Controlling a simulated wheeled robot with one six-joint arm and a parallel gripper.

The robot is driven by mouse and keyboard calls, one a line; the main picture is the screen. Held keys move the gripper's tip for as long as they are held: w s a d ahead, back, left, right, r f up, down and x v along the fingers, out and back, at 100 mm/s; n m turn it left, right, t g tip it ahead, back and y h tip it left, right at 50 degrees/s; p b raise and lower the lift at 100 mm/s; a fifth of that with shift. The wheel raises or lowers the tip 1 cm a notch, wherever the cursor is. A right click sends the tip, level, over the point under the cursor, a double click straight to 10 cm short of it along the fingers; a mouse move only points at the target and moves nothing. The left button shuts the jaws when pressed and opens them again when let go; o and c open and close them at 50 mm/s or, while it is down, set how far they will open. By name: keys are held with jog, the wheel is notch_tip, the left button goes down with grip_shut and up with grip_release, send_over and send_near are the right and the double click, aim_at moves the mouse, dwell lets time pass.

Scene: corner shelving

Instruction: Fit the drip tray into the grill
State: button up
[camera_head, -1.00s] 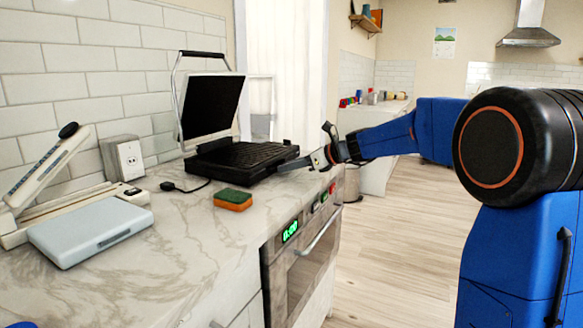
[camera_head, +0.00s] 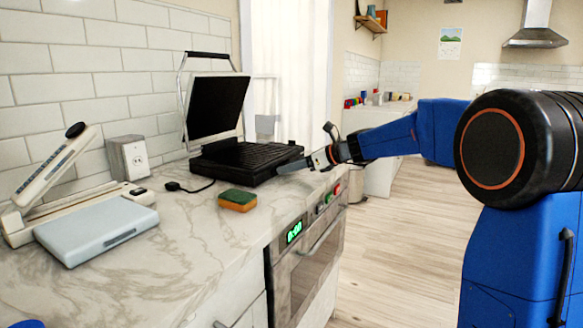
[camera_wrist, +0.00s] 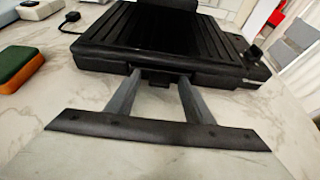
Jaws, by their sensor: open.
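The black contact grill (camera_head: 243,162) stands on the counter with its lid raised; its ridged lower plate fills the top of the wrist view (camera_wrist: 155,32). A small dark tab (camera_wrist: 158,78), apparently the front of the drip tray, shows under the middle of the grill's front edge. The rest of the tray is hidden. My gripper (camera_wrist: 160,76) is open at that edge, one grey finger on each side of the tab. I cannot tell whether either finger touches it. In the head view my gripper (camera_head: 282,169) is at the grill's front right corner, low over the counter.
A green and orange sponge (camera_head: 238,200) lies left of the grill's front. A plug and cord (camera_head: 188,187), an outlet box (camera_head: 128,158) and a pale hinged appliance (camera_head: 95,228) stand farther left. An oven (camera_head: 308,258) is under the counter edge.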

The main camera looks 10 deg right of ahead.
jog(key=v, duration=1.7)
jog(key=shift+s+d, duration=0.2)
jog(key=s+a+f+n+g+h, duration=0.1)
jog(key=s+f+n+g+h, duration=0.15)
jog(key=s+f+n, duration=0.65)
jog(key=s+a+f+n+g+h, duration=0.1)
jog(key=s+a+f+n+h, duration=0.15)
jog(key=s, duration=1.15)
jog(key=s+d+f+n+h, duration=0.3)
jog(key=s+d+f+n, duration=0.1)
jog(key=s+f+n, duration=0.3)
jog(key=s+d+f+n+h, duration=0.2)
jog(key=s+d+f+n, duration=0.2)
jog(key=s, duration=0.7)
notch_tip(320, 180, down, 3)
jog(key=n, duration=0.2)
jog(key=shift+s+n+h, duration=0.25)
jog(key=shift+n+h, duration=0.1)
jog(key=shift+h, duration=0.05)
jog(key=shift+r+t, duration=0.15)
jog(key=shift+t, duration=0.1)
